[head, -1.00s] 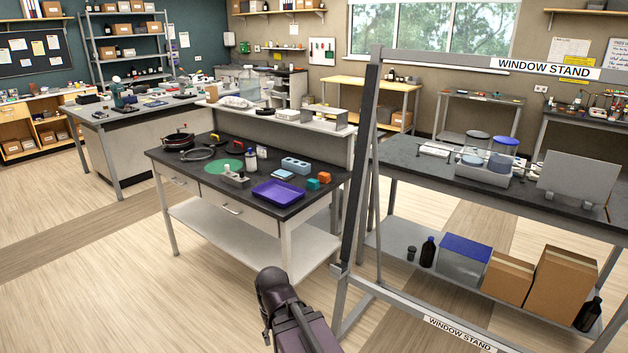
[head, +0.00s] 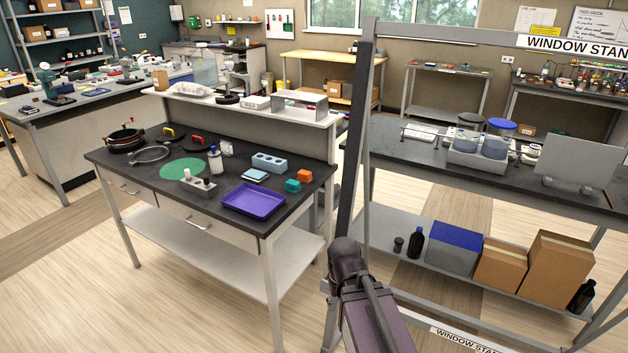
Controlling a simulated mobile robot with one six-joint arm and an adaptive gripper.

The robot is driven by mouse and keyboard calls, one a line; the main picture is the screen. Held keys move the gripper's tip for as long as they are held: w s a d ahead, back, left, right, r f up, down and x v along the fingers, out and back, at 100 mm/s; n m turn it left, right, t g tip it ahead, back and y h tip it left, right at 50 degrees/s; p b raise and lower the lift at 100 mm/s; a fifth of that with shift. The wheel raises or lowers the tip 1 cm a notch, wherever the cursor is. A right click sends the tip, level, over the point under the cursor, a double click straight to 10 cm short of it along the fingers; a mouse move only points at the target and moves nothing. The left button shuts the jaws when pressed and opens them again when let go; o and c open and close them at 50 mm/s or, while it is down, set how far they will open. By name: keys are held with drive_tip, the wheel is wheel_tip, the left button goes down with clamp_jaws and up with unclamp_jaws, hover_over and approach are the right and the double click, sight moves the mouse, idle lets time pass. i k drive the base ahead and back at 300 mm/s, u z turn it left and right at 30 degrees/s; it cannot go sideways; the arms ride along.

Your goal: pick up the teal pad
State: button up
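On the dark-topped bench, a flat, light blue square pad (head: 254,175) lies behind the purple tray. A small teal block (head: 292,186) sits to its right, next to an orange block (head: 304,176). A flat green disc (head: 184,169) lies further left. Which of these is the teal pad is hard to tell at this size; the square pad is the most pad-like. Part of my arm shows at the bottom centre, well in front of the bench. My gripper cannot be made out in this view.
The bench (head: 110,158) also holds a purple tray (head: 253,200), a bottle (head: 215,160), a grey-blue block with holes (head: 269,163) and a pan (head: 124,139). The grey window stand frame (head: 352,140) rises close on the right. Floor is clear in front of the bench.

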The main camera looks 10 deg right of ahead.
sight(293, 186)
drive_tip(key=z, duration=0.5)
drive_tip(key=i, duration=0.6)
drive_tip(key=z, duration=0.25)
